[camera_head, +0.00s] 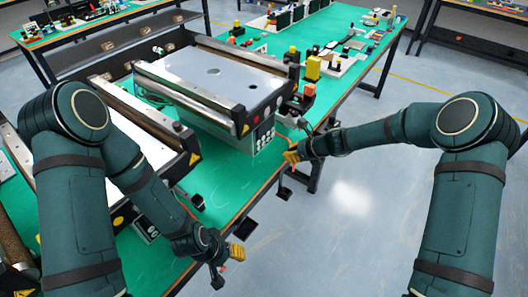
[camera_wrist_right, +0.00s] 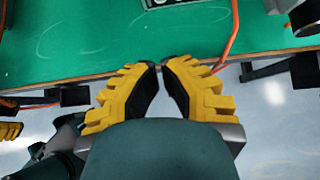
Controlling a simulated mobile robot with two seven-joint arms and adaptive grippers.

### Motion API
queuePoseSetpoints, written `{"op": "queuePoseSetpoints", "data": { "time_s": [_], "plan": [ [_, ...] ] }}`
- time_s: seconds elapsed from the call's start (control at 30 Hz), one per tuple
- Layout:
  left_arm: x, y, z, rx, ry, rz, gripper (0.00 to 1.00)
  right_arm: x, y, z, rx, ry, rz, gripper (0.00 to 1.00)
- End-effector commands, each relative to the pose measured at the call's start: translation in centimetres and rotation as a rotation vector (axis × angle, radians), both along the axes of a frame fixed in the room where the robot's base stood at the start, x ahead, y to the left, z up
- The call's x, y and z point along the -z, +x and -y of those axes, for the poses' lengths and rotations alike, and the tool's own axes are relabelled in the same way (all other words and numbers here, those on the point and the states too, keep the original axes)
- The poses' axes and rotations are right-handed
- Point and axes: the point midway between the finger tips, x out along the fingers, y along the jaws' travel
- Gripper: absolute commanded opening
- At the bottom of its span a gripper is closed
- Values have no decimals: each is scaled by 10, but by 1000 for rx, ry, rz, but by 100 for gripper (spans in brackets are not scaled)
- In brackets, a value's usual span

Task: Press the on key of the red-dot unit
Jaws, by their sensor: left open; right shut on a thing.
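Another small panel (camera_head: 146,231) shows at the left unit, partly behind my left arm. My right gripper (camera_head: 291,157) is near the bench edge, below the middle panel. My left gripper (camera_head: 228,264) is open beyond the front edge.
An orange cable (camera_wrist_right: 231,38) hangs over the bench edge near my right fingertips. A red-orange button (camera_head: 309,90) and a yellow block (camera_head: 313,68) are beyond the middle unit. Floor (camera_head: 350,200) is clear between my arms.

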Motion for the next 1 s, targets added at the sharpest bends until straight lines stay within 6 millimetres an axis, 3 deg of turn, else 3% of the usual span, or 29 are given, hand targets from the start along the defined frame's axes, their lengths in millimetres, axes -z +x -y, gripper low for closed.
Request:
{"op": "queuePoseSetpoints", "data": {
  "time_s": [0.17,0.6,0.8,1.0],
  "plan": [
    [3,0,0,1,0,-1,47,12,7,-10,-2,0,-1,0],
    [12,-4,1,6,-2,-8,47,70,42,-60,-4,-1,0,0],
    [10,-3,1,6,-2,-7,47,68,59,-82,-5,-4,4,0],
    [10,-3,1,6,-2,-7,47,68,66,-91,-2,-3,1,0]
  ]
}}
